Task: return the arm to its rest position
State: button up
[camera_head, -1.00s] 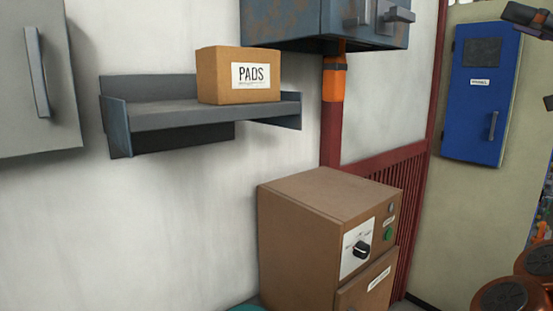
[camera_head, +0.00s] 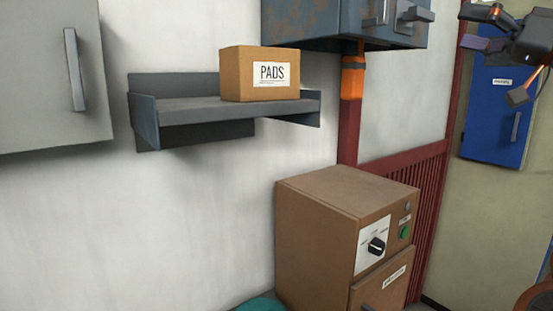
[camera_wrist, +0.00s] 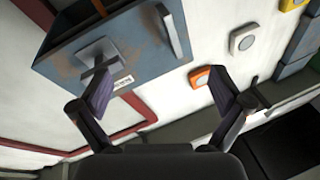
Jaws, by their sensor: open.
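My gripper (camera_head: 502,70) shows at the upper right of the head view, in front of the blue cabinet. It also shows in the wrist view (camera_wrist: 165,98), with its two fingers spread wide apart. Nothing is between the fingers. The rest of my arm is mostly outside the head view.
A brown oven-like box (camera_head: 315,225) with a dial and green button stands against the wall. A shelf (camera_head: 190,112) holds a PADS carton (camera_head: 245,75). A rusty blue box (camera_head: 315,22), grey cabinet (camera_head: 40,80) and blue cabinet (camera_head: 485,125) hang around it.

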jog(key=w+a+f+g, duration=0.1)
jog(key=a+f+g, duration=0.1)
jog(key=a+f, duration=0.3)
jog(key=w+a+f+m+g, duration=0.1)
jog(key=a+f+g, duration=0.1)
jog(key=a, duration=0.6)
jog(key=w+a+f+g, duration=0.1)
jog(key=a+f+g, duration=0.1)
jog(key=a+f, duration=0.3)
jog(key=s+a+f+m+g+h, duration=0.1)
jog(key=s+a+f+g+h, duration=0.15)
jog(key=a+f, duration=0.45)
jog(key=s+a+f+g+h, duration=0.2)
jog(key=s+a+f, duration=0.15)
jog(key=f, duration=0.55)
jog(key=s+a+f+g+h, duration=0.25)
jog(key=s+f, duration=0.25)
jog(key=f, duration=0.5)
jog(key=s+d+f+m+g+h, duration=0.1)
jog(key=s+d+f+g+h, duration=0.1)
jog(key=s+d+f, duration=0.4)
jog(key=s+d+f+m+g+h, duration=0.2)
jog(key=s+d+f+h, duration=0.3)
jog(key=s+f, duration=0.9)
jog(key=shift+s+d+f, duration=0.15)
jog(key=shift+d+f, duration=0.5)
jog(key=shift+f, duration=0.25)
